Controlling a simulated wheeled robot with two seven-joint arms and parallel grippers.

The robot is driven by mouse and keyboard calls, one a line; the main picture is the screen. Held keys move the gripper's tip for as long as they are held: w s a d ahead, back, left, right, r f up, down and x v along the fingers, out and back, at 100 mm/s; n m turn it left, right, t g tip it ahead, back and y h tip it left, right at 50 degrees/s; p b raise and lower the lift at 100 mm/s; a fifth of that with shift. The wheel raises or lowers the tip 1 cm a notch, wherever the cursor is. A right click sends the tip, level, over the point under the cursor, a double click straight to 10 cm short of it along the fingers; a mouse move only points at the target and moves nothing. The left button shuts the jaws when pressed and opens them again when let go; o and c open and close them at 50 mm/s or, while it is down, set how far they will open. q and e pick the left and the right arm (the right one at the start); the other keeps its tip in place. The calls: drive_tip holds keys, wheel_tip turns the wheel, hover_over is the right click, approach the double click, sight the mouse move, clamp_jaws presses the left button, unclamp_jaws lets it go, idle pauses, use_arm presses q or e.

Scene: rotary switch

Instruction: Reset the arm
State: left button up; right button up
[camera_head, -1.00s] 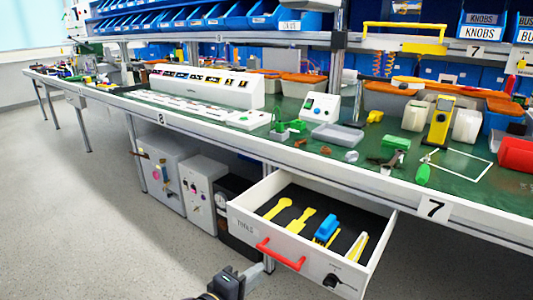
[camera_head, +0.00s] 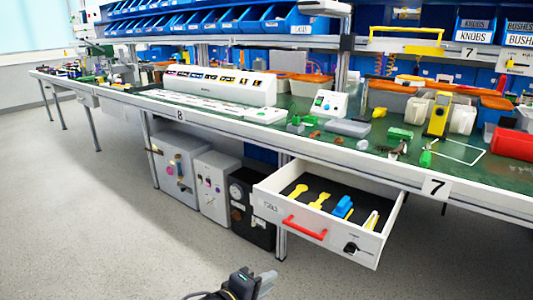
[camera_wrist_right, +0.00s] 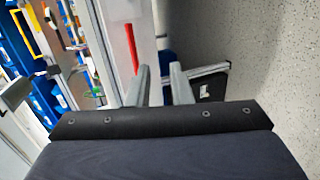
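My right gripper (camera_head: 268,281) is at the bottom edge of the head view, low in front of the workbench and clear of the drawer. In the right wrist view its two grey fingers (camera_wrist_right: 161,75) stand apart with nothing between them. A black rotary knob (camera_head: 351,248) sits on the lower right of the front of an open white drawer (camera_head: 373,247). The knob is apart from the gripper, and I cannot make it out in the right wrist view. My left gripper is not in view.
The drawer has a red handle (camera_head: 305,228), also seen in the right wrist view (camera_wrist_right: 131,48), and holds yellow and blue tools. Grey boxes (camera_head: 212,185) and a black box (camera_head: 250,212) stand under the green-topped bench. The floor (camera_head: 110,220) at left is clear.

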drive_tip(key=s+d+f+m+g+y, duration=0.25)
drive_tip(key=s+d+g, duration=0.2)
drive_tip(key=d, duration=0.35)
drive_tip(key=s+d+f+m+g+y, duration=0.1)
drive_tip(key=s+d+m+g+y, duration=0.2)
drive_tip(key=d+g, duration=0.35)
drive_tip(key=s+d+r+m+t+y, duration=0.2)
drive_tip(key=s+d+m+t+y, duration=0.15)
drive_tip(key=s, duration=0.35)
drive_tip(key=s+d+r+m+t+y, duration=0.2)
drive_tip(key=s+d+r+y, duration=0.15)
drive_tip(key=s, duration=0.35)
wheel_tip(320, 180, up, 33)
drive_tip(key=p, duration=3.3)
drive_tip(key=shift+a+f+y, duration=0.2)
drive_tip(key=shift+a+y, duration=0.15)
